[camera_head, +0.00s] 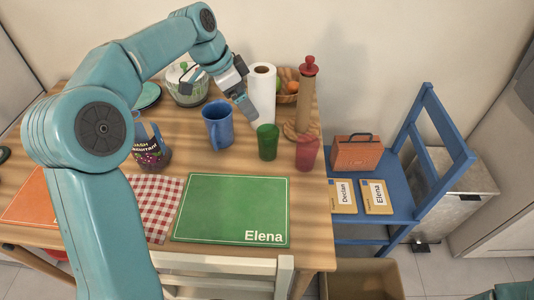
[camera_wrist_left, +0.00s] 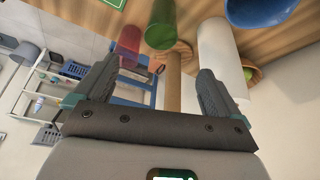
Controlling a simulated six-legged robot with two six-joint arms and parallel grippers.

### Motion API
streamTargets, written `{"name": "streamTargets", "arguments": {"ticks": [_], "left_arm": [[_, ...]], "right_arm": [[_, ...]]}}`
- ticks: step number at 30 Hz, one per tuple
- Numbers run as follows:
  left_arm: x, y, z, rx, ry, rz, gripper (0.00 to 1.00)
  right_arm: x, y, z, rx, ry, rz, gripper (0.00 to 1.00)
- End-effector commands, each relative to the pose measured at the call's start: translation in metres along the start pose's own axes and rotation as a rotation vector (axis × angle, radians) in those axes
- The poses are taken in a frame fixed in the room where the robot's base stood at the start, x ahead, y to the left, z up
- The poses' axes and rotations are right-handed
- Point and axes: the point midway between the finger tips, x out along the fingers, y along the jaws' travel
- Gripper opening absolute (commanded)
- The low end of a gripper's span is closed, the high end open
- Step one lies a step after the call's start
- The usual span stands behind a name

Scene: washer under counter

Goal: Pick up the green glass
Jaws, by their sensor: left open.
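The green glass (camera_head: 267,142) stands upright on the wooden table, between a blue mug (camera_head: 217,127) and a red glass (camera_head: 307,153). My left gripper (camera_head: 246,108) is above and behind it, near the paper towel roll. In the left wrist view my left gripper (camera_wrist_left: 157,76) is open, with nothing between its fingers. The green glass (camera_wrist_left: 160,26) shows there beyond the fingertips, apart from them, with the red glass (camera_wrist_left: 128,38) beside it. My right gripper is not seen.
A paper towel roll (camera_head: 262,93) and a tall wooden piece with a red knob (camera_head: 306,95) stand behind the glasses. A green placemat (camera_head: 232,208) lies in front, its surface clear. A blue chair (camera_head: 388,205) stands to the right of the table.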

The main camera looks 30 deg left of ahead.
Motion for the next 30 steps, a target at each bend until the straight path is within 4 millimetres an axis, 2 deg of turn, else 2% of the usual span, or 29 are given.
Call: {"name": "streamTargets", "arguments": {"ticks": [1, 5, 8, 15, 18, 26, 30], "left_arm": [[0.011, 0.0, 0.005, 0.0, 0.0, 0.0, 0.97], [0.019, 0.0, 0.007, 0.0, -0.001, 0.001, 0.97], [0.036, 0.0, 0.007, 0.0, -0.002, 0.004, 0.97], [0.092, 0.0, 0.007, 0.001, -0.003, 0.004, 0.97], [0.11, -0.001, 0.006, 0.0, -0.002, 0.003, 0.97], [0.128, -0.001, 0.005, 0.0, 0.0, 0.001, 0.97], [0.146, -0.001, 0.004, 0.0, -0.002, 0.002, 0.97]], "right_arm": [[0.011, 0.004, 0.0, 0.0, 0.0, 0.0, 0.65], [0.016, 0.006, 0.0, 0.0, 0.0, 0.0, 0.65], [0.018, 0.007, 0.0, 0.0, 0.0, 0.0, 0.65], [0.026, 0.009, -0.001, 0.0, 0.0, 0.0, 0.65], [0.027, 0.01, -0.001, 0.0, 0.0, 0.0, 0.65], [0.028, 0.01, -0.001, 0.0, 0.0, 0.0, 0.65], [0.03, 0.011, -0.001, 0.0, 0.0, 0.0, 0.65]]}}
